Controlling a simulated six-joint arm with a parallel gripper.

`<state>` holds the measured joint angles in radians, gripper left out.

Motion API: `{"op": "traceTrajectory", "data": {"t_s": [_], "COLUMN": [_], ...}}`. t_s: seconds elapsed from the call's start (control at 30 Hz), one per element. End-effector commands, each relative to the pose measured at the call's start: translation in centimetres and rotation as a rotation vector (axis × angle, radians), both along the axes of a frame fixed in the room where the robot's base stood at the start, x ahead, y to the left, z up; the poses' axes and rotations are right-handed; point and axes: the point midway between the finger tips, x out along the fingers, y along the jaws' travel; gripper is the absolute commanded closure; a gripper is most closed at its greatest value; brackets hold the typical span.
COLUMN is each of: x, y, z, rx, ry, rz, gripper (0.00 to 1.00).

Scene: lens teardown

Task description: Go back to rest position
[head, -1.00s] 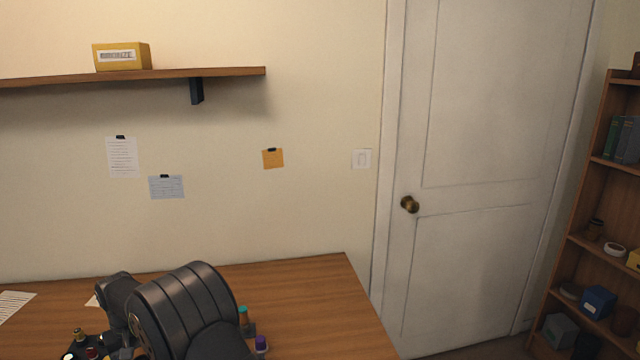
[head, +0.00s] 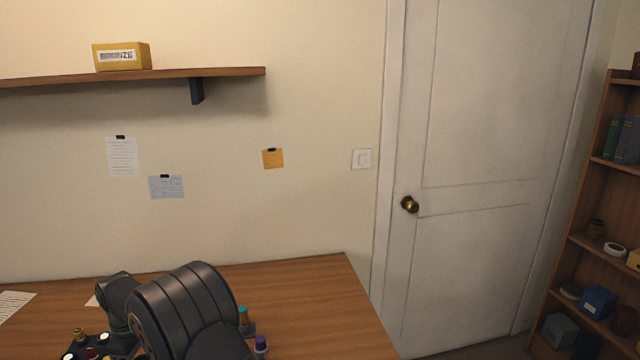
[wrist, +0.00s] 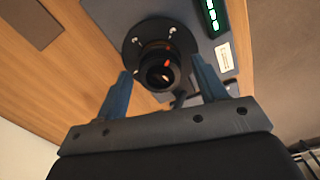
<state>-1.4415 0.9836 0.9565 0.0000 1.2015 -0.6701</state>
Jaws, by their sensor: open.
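My gripper (wrist: 158,90) shows in the wrist view with its two blue fingers spread apart, open. A dark round lens (wrist: 160,70) on a black round base with bolts shows beyond the fingertips, framed by the gap between them. I cannot tell how far it is from the fingers, but they do not close on it. In the head view my arm covers the lower left of the desk, and my gripper is out of sight there.
The desk's right part is clear.

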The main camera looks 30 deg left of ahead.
Motion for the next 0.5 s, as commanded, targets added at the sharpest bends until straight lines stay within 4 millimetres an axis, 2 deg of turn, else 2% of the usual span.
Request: {"op": "traceTrajectory", "data": {"t_s": [0.2, 0.5], "x": [0.0, 0.0], "y": [0.0, 0.0], "z": [0.0, 0.0], "rx": [0.0, 0.0], "ry": [0.0, 0.0], "rz": [0.088, 0.107], "gripper": [0.35, 0.35]}}
